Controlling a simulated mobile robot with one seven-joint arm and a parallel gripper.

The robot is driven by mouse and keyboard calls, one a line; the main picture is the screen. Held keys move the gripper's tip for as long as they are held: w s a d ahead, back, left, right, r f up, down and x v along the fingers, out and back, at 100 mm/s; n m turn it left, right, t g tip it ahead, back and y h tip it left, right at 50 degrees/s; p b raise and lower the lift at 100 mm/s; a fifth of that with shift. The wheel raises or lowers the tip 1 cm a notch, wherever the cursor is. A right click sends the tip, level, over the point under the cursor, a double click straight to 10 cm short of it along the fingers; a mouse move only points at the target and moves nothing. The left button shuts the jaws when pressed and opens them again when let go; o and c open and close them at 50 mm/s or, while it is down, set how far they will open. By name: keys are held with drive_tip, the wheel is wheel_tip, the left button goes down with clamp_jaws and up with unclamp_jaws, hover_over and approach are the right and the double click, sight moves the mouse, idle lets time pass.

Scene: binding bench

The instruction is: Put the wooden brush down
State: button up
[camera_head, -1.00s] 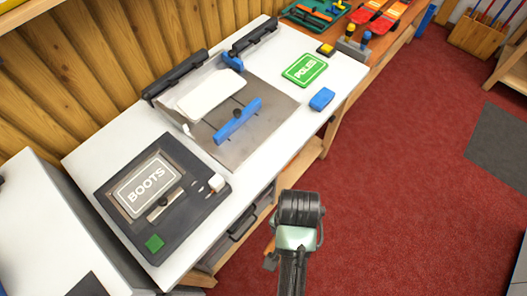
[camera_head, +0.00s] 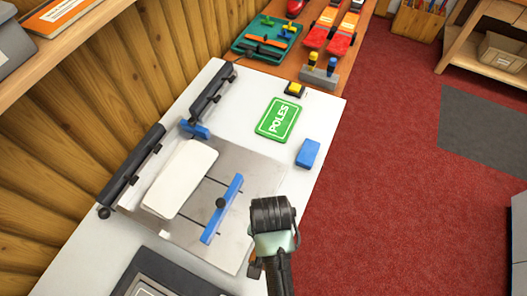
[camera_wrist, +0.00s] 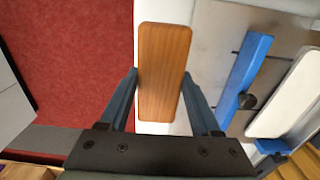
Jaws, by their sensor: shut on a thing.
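The wooden brush (camera_wrist: 163,72) is a brown, rounded rectangular block in the wrist view, upright in the picture between my two fingers. My gripper (camera_wrist: 160,88) is shut on its sides. Behind the brush, the wrist view shows the white bench top and, to the left, red floor. In the head view my arm end (camera_head: 272,225) is over the bench's right edge, right of the blue bar (camera_head: 222,208). The brush cannot be made out there; my arm hides it. Its height above the bench cannot be told.
A metal plate (camera_head: 258,172) carries the blue bar and a white pad (camera_head: 180,178). A green POLES card (camera_head: 277,120), a blue block (camera_head: 307,153) and a yellow-topped block (camera_head: 294,89) lie farther back.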

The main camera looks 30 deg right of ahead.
wheel_tip(320, 180, down, 8)
drive_tip(key=shift+r, duration=0.15)
idle(0.4)
drive_tip(key=o, duration=1.2)
